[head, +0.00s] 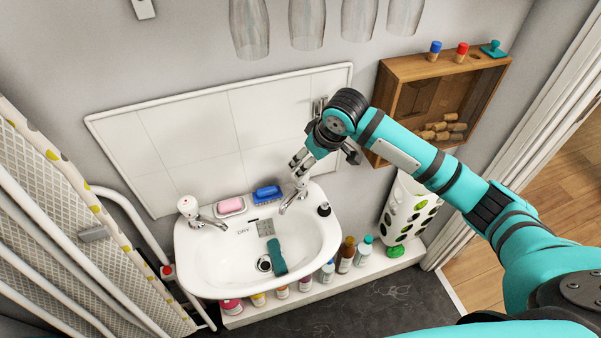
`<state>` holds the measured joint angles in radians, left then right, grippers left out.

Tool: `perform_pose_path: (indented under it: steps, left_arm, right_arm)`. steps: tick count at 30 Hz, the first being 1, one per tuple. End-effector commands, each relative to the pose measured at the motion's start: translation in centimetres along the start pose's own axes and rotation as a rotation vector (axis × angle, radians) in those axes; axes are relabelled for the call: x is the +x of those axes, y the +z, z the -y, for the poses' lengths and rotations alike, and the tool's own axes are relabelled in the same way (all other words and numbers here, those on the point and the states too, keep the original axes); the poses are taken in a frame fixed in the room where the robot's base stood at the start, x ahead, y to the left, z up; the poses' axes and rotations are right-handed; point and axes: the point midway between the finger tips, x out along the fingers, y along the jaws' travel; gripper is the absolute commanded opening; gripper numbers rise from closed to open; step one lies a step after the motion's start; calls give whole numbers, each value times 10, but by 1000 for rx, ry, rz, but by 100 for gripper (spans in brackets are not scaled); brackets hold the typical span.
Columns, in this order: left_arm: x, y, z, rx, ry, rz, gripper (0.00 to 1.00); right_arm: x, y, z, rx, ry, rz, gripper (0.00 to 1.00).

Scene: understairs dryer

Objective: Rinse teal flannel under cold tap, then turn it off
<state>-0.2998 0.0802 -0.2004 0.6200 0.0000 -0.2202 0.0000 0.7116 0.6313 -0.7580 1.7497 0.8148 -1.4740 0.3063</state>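The teal flannel (277,257) lies folded in a narrow strip in the white basin (190,258), beside the drain. The right-hand tap (291,203) has its spout over the basin; its top is hidden by my gripper. I see no clear stream of water. The left-hand tap (190,208) has a white knob with a red mark. My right gripper (302,163) reaches down from the right at the top of the right-hand tap; whether its fingers are closed on the knob cannot be made out. My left gripper is out of view.
Pink soap (230,206), a blue brush (267,193) and a small dark bottle (324,209) sit on the basin rim. Several bottles stand on the ledge (372,265) below. A wooden box (400,68) hangs at right. A folded rack (70,200) stands left.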

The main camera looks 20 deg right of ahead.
Motion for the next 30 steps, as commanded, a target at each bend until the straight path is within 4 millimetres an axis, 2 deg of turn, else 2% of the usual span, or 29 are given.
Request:
perform_pose_path:
  steps: [6, 12, 18, 26, 27, 30]
  left_arm:
    - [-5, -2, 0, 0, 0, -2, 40]
    - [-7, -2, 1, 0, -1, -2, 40]
    - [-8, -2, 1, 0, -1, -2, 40]
    - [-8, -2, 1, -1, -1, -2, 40]
    - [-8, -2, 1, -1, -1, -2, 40]
    - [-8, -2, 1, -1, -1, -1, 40]
  right_arm:
    - [48, 0, 1, 0, -1, 3, 70]
    - [80, 0, 0, 0, 0, 1, 70]
    - [95, 0, 0, 0, 1, 0, 70]
    - [97, 0, 0, -2, 1, -1, 70]
    - [96, 0, 0, -1, 1, -1, 69]
    - [96, 0, 0, -1, 1, -1, 56]
